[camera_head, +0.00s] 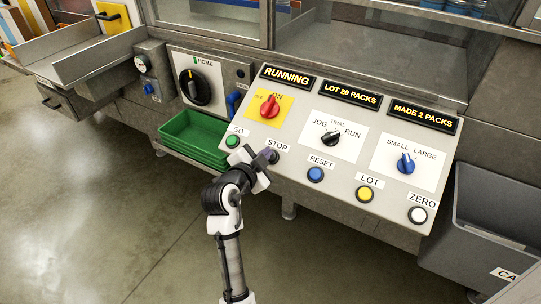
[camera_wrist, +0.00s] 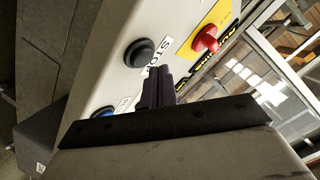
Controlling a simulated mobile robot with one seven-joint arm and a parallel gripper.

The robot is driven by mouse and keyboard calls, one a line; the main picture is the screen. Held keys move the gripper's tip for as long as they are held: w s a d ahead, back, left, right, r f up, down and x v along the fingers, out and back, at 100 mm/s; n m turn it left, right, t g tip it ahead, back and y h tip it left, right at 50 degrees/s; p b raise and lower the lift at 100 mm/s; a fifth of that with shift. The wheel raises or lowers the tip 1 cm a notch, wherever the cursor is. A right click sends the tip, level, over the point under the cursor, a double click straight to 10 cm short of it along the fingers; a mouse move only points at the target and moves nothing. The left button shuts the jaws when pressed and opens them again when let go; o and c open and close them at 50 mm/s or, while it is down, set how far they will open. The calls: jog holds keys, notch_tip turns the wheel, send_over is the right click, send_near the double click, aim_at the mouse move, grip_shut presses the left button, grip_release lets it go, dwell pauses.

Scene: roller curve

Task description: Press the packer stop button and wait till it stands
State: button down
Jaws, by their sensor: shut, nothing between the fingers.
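The control panel (camera_head: 300,185) slopes up before me, and its left display (camera_head: 287,76) reads RUNNING. The stop button (camera_wrist: 140,52) is round and black, and the STOP label lies beside it in the wrist view. In the head view the stop button (camera_head: 272,156) is partly hidden by my gripper (camera_head: 262,162). My gripper's dark fingers (camera_wrist: 158,74) are shut and empty, close to the STOP label. In the wrist view the fingertips appear beside the button, not over it. The gap to the panel is hard to judge.
A green GO button (camera_head: 233,141) is left of the gripper, with a red knob (camera_head: 269,106) above. A blue RESET button (camera_head: 316,174), yellow LOT button (camera_head: 364,194) and white ZERO button (camera_head: 417,214) run rightward. Green trays (camera_head: 190,125) stand at left, a grey bin (camera_head: 480,215) at right.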

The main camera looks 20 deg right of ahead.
dwell(0.7)
jog(key=shift+w+d+f+b, duration=0.15)
jog(key=shift+d+f+b, duration=0.05)
jog(key=shift+f+b, duration=0.2)
jog(key=shift+w+d+f+b, duration=0.15)
jog(key=shift+f+b, duration=0.2)
jog(key=shift+b, duration=0.15)
dwell(0.5)
dwell(0.3)
jog(key=shift+s+a+r+p, duration=0.15)
jog(key=shift+a+r+p, duration=0.1)
jog(key=shift+r, duration=0.15)
jog(key=shift+s+a+r+p, duration=0.1)
jog(key=shift+s+r+p, duration=0.1)
jog(key=shift+r, duration=0.15)
jog(key=shift+r, duration=0.1)
jog(key=r+p, duration=0.1)
jog(key=s+a+r, duration=0.1)
jog(key=a+r+p, duration=0.1)
jog(key=r, duration=0.1)
jog(key=shift+s+p, duration=0.2)
jog(key=shift+p, duration=0.1)
jog(key=shift+r, duration=0.1)
dwell(0.5)
